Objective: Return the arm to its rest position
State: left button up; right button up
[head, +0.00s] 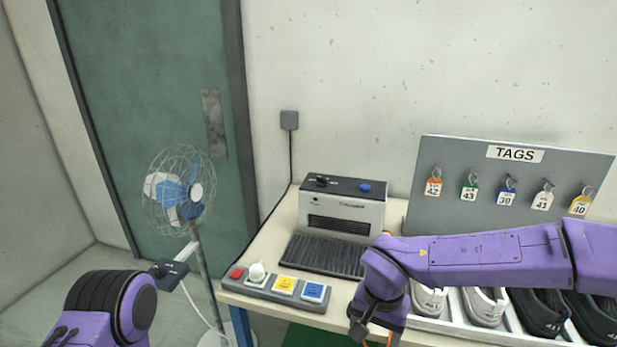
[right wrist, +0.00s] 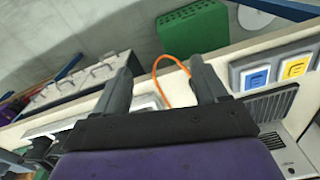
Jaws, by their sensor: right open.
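My right arm (head: 470,258) reaches in from the right edge, over the shoe tray's left part, and bends down at its wrist near the table's front edge. In the right wrist view my right gripper (right wrist: 164,78) has its two grey fingers spread apart, with no object clamped. A thin orange loop (right wrist: 172,64) shows between the fingers; I cannot tell whether it touches them. My left arm (head: 110,308) shows only as a purple and black link at the lower left; its gripper is out of view.
A grey box machine (head: 342,212) stands behind a dark brush mat (head: 322,256). A button panel (head: 272,287) is on the table's left front. Shoes fill a tray at right, below the TAGS board (head: 510,165). A fan (head: 180,190) stands left; a green crate (right wrist: 192,28) is below.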

jog(key=s+d+f+m+t+h+b, duration=0.1)
jog(key=d+f+m+t+h, duration=0.15)
jog(key=d+f, duration=0.45)
jog(key=s+d+f+m+t+h+b, duration=0.2)
jog(key=d+f+m+t, duration=0.15)
jog(key=f, duration=0.65)
jog(key=s+d+f+n+g+b, duration=0.1)
jog(key=s+d+f+n, duration=0.1)
jog(key=s+f, duration=0.5)
jog(key=s+d+f+n+g+y+b, duration=0.1)
jog(key=s+d+f, duration=0.3)
jog(key=s, duration=0.9)
notch_tip(320, 180, down, 3)
jog(key=shift+s+d+n+g+b, duration=0.25)
jog(key=shift+n+g+b, duration=0.3)
jog(key=shift+n, duration=0.35)
